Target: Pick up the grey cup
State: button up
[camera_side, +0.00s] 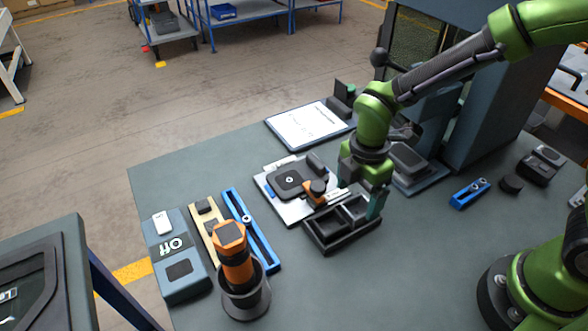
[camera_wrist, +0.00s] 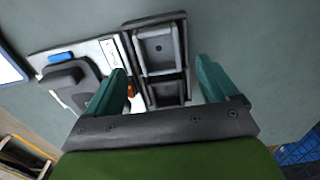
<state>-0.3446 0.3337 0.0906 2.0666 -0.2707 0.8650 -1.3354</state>
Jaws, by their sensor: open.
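A dark grey round cup (camera_side: 246,303) stands at the front of the table in the side view, with an orange-and-black tool (camera_side: 233,250) upright in it. The tool hides much of the cup's inside. I cannot tell for sure that this is the grey cup. My gripper (camera_side: 361,200) is open and empty, pointing down over the dark compartment tray, well to the right of and behind the cup. In the wrist view, the teal fingers of my gripper (camera_wrist: 165,82) are spread on either side of the tray. The cup does not show there.
The dark compartment tray (camera_side: 333,247) lies under my gripper. A light plate with a black device (camera_side: 289,182), a blue rail (camera_side: 250,232) and a grey box marked "Off" (camera_side: 178,270) lie to the left. A clipboard (camera_side: 308,124) lies behind. The table's front middle is clear.

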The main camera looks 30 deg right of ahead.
aim_at(354, 214)
notch_tip(354, 214, down, 4)
jog(key=shift+r, duration=0.25)
